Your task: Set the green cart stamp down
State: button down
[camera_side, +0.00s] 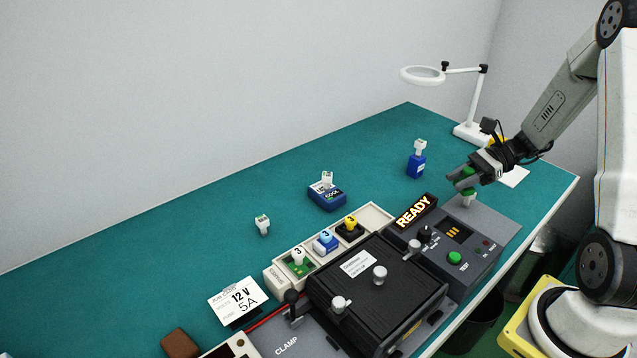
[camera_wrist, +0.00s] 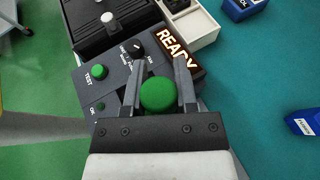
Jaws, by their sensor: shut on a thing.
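The green cart stamp (camera_side: 468,172) has a round green top and a paler lower part that shows below the fingers in the side view. My gripper (camera_side: 463,181) is shut on it, above the far right end of the grey tester (camera_side: 490,221). I cannot tell whether the stamp's foot touches the tester. In the wrist view the green top (camera_wrist: 158,93) sits between the two fingers of my gripper (camera_wrist: 159,78), and its lower part is hidden.
The lit READY sign (camera_side: 414,211) and black clamp fixture (camera_side: 375,290) lie left of the stamp. A magnifier lamp (camera_side: 470,131) stands behind. The back left is clear.

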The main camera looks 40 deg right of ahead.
jog(key=s+d+f+n+g+h, duration=0.1)
jog(key=s+d+n+g+h, duration=0.55)
jog(key=n+g, duration=0.4)
jog(key=s+d+f+n+g+h, duration=0.1)
jog(key=s+d+n+g+h, duration=0.5)
jog(key=n+g, duration=0.45)
jog(key=w+d+r+n+t+h, duration=0.3)
jog(key=d+r+n+t+h, duration=0.25)
jog(key=n+t+h, duration=0.35)
jog(key=w+d+r+n+t+h, duration=0.45)
jog(key=d+n+t, duration=0.2)
jog(key=n, duration=0.45)
notch_tip(320, 180, down, 14)
jog(key=shift+s+r, duration=0.15)
jog(key=shift+s, duration=0.1)
jog(key=shift+f, duration=2.25)
